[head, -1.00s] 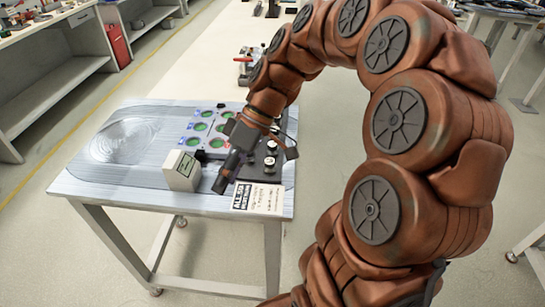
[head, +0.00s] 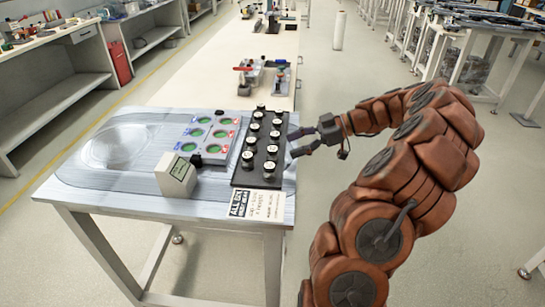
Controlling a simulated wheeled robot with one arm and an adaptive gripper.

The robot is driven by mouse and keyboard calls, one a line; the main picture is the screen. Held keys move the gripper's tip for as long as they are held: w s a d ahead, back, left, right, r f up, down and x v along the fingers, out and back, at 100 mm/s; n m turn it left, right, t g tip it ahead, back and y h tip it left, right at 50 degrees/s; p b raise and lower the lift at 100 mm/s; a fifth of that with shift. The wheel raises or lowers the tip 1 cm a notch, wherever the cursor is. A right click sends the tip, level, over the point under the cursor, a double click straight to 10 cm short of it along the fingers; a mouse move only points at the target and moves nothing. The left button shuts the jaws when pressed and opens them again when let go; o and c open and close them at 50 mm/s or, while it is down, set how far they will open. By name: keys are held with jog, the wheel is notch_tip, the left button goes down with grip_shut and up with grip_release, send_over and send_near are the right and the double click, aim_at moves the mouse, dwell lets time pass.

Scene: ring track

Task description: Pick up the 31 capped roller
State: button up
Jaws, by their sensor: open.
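Several capped rollers (head: 272,150) with pale tops stand in two rows on a long black rack (head: 245,181) at the right side of the table. The labels on their tops are too small to read, so I cannot tell which one is 31. My gripper (head: 292,143) is open and empty, just right of the rack by the table's right edge. Its fingers point left toward the right row and appear apart from the rollers. My arm reaches in from the right.
A grey board (head: 208,134) with green round spots lies left of the rack. A cream box (head: 176,175) stands in front of it. A printed card (head: 257,204) lies at the table's front edge.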

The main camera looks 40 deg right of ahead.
aim_at(271, 152)
jog(key=shift+p+x, duration=0.75)
jog(key=shift+x, duration=2.9)
grip_shut()
